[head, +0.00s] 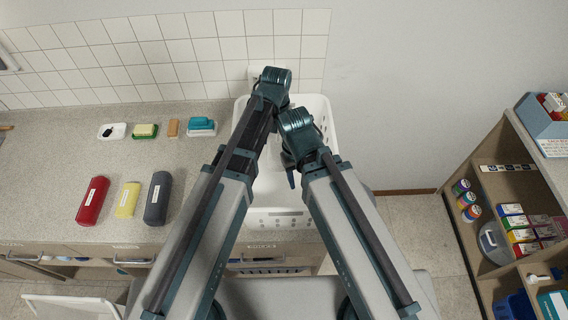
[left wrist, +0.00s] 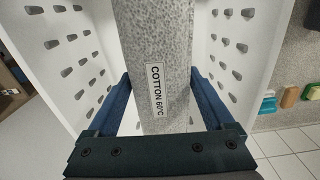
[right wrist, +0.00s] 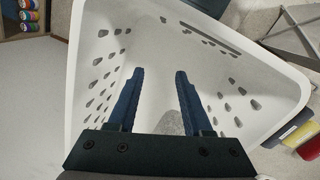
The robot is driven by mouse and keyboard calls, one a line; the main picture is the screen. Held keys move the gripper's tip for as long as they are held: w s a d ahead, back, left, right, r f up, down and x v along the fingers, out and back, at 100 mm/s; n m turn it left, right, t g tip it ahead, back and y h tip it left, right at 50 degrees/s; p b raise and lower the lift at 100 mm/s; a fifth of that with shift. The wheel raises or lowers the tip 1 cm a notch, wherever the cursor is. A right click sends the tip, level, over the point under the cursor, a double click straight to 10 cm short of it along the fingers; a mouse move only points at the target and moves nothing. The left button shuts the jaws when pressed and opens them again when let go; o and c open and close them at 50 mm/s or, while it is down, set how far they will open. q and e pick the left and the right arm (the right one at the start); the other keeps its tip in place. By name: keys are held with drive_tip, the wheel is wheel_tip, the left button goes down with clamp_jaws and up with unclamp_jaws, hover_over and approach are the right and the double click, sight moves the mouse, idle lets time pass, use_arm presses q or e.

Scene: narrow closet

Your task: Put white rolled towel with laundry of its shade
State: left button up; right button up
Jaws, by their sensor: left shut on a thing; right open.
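The white rolled towel (left wrist: 150,40) looks pale grey and speckled, with a "COTTON 60°C" label, in the left wrist view. My left gripper (left wrist: 160,80) is shut on it, with a finger on each side. The towel is inside or just above a white perforated basket (head: 322,115); its depth is hard to tell. My right gripper (right wrist: 159,75) is open and empty over the same basket (right wrist: 90,60). A speckled grey patch (right wrist: 170,121) shows below its fingers. In the head view my arms hide the towel and most of the basket's inside.
Red (head: 92,201), yellow (head: 127,200) and dark grey (head: 157,198) rolls lie on the counter (head: 60,150). Labelled drawers line the counter front. A shelf (head: 510,180) with boxes stands right; floor (head: 410,230) between is clear.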

use_arm(q)
drive_tip(key=o, duration=1.3)
drive_tip(key=shift+o, duration=0.2)
drive_tip(key=shift+r, duration=0.15)
wheel_tip(320, 180, up, 7)
drive_tip(key=p, duration=0.7)
drive_tip(key=shift+r+p, duration=0.2)
drive_tip(key=shift+p, duration=0.1)
drive_tip(key=shift+f, duration=0.1)
